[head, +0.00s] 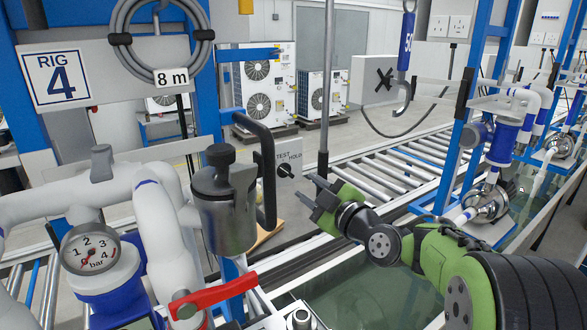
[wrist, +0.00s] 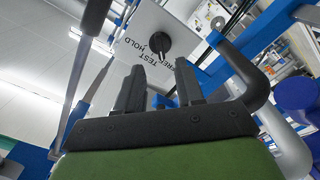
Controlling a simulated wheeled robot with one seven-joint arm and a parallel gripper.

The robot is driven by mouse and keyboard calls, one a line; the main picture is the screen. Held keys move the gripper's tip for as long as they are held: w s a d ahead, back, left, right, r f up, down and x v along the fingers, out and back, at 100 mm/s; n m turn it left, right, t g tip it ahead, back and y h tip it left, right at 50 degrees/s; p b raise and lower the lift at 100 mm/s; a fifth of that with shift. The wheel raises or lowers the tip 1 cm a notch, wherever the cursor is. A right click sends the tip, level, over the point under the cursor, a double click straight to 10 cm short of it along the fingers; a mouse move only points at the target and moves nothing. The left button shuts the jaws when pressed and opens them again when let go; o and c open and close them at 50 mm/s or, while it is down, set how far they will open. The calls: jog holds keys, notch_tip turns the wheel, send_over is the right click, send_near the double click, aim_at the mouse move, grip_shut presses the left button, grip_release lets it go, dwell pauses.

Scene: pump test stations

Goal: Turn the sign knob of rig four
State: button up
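In the wrist view the knob (wrist: 160,43) sits on the same plate (wrist: 180,18), just beyond my fingertips. A third word there is partly hidden by a finger. My gripper (head: 311,190) is just right of and a little below the knob in the head view. In the wrist view its two black fingers (wrist: 160,78) are apart, with nothing between them. It looks clear of the knob.
A black loop handle (head: 266,175) and a metal canister (head: 224,208) stand left of the plate. A red lever (head: 212,295) and a pressure gauge (head: 90,248) are lower left. A roller conveyor (head: 385,165) runs behind.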

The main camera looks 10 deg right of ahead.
aim_at(289, 174)
jog(key=p+x, duration=0.2)
jog(key=x, duration=0.5)
jog(key=shift+r, duration=0.1)
jog(key=shift+s, duration=0.1)
jog(key=shift+c, duration=0.4)
grip_shut()
